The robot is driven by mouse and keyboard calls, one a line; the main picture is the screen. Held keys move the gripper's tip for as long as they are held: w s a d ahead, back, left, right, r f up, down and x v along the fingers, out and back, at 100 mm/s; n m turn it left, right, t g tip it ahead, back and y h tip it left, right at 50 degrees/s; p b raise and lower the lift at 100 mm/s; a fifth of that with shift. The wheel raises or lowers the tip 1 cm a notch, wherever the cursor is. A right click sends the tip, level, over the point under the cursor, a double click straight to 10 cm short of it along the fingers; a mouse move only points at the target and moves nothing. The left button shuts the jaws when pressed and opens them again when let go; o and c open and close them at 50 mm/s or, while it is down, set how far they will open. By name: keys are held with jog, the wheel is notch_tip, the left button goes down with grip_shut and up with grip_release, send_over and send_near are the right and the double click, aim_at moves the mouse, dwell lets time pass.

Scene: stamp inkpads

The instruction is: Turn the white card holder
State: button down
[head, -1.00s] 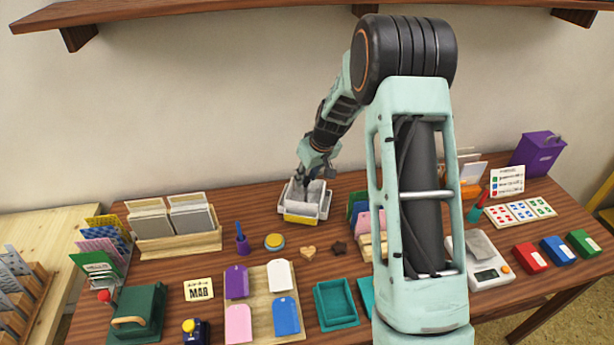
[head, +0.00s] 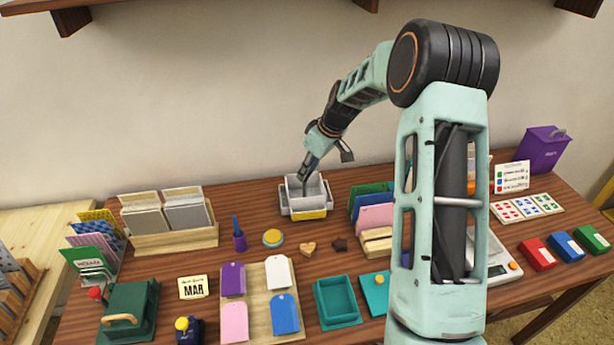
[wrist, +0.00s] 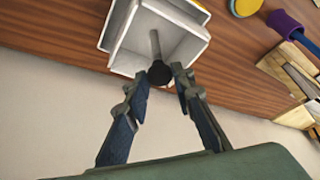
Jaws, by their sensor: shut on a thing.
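The white card holder (head: 291,190) stands near the back of the table, left of my arm, with a yellow panel (head: 307,214) low on its front. In the wrist view the white card holder (wrist: 172,20) shows open, white-walled compartments. A grey rod rises from it to a dark round knob (wrist: 159,74). My gripper (wrist: 156,76) has a finger on each side of this knob and is shut on it.
A wooden card box (head: 175,241) stands to the left. Coloured cards in a wooden stand (head: 374,217) are close on the right. The wall is behind.

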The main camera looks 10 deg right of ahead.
jog(key=shift+n, duration=0.3)
jog(key=c, duration=1.7)
grip_release()
jog(key=shift+o, duration=0.2)
jog(key=v, duration=1.2)
jog(key=shift+w+d, duration=0.1)
jog(key=shift+w, duration=0.05)
